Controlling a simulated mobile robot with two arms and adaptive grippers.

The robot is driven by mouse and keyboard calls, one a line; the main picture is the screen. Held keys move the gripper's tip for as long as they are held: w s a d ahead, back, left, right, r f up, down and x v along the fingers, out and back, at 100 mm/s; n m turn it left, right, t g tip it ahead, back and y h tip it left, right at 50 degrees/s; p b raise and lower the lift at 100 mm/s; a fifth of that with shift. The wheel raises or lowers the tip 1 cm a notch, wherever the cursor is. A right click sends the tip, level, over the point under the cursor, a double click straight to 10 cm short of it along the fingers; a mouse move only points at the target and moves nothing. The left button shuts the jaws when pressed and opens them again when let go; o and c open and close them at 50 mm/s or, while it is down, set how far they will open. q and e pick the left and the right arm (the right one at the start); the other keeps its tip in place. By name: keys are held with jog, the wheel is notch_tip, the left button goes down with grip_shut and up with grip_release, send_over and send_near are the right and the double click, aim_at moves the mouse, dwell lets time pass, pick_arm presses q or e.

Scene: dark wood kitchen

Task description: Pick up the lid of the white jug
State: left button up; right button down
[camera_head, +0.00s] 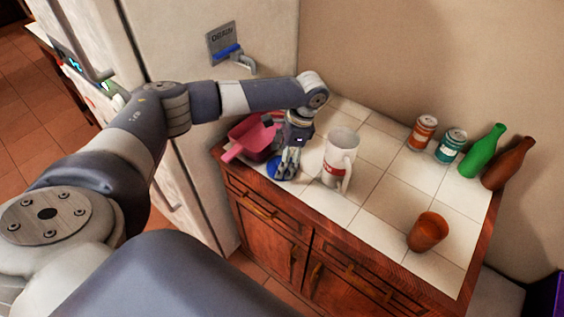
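The white jug (338,160) stands upright on the tiled counter, with a red mark on its side and its handle toward the front. Its top looks uncovered. A small round blue thing (274,167), which looks like the lid, lies on the counter left of the jug, near the front edge. My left gripper (287,173) points down at the blue lid's right side and partly hides it. The fingers overlap the lid in this view, and I cannot tell whether they touch or grip it. My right gripper is not in view.
A pink pan (243,148) lies left of my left gripper, close behind the lid. Two cans (422,132), (451,145), a green bottle (483,152) and a brown bottle (508,163) stand along the wall. An orange-brown cup (427,232) stands front right. The counter's middle is clear.

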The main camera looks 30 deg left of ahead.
pick_arm(q)
jog(key=shift+s+a+f, duration=0.15)
jog(key=shift+f, duration=0.55)
jog(key=c, duration=0.5)
jog(key=shift+c, duration=0.3)
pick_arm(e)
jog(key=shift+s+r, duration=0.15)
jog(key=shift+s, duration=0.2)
pick_arm(q)
jog(key=shift+r, duration=0.15)
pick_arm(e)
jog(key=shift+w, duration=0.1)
